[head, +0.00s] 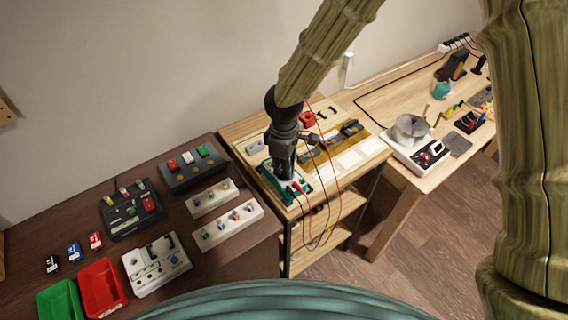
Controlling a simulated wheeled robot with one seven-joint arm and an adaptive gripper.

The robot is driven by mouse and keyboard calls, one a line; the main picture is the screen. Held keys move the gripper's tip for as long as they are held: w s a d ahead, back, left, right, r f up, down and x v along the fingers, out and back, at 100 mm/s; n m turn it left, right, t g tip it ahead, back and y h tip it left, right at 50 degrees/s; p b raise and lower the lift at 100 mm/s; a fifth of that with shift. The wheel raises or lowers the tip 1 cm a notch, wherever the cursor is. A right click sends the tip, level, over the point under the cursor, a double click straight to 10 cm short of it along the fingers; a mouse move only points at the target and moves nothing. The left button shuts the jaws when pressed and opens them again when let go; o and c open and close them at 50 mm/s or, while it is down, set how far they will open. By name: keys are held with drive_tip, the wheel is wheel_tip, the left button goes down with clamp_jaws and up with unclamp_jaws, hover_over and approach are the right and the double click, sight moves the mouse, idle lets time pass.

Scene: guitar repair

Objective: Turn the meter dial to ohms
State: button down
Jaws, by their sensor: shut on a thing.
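The meter (268,177) is a teal-edged case lying on the light wooden workbench near its front left. Red and black leads run from it. My gripper (287,178) points down over the meter's middle and is shut at the dial. The dial itself is hidden under the gripper, so its setting cannot be read. Red and dark plugs (296,187) sit at the meter's front end, just beside the fingertips.
A dark table at left holds a red bin (103,288), a green bin (62,301) and several boards. A white scale (416,152) with a round metal pan stands at right. Leads (329,190) loop over the bench's front edge. Floor is open at front right.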

idle(0.3)
drive_tip(key=c, duration=1.8)
unclamp_jaws()
wheel_tip(320, 180, up, 12)
drive_tip(key=shift+a, duration=0.1)
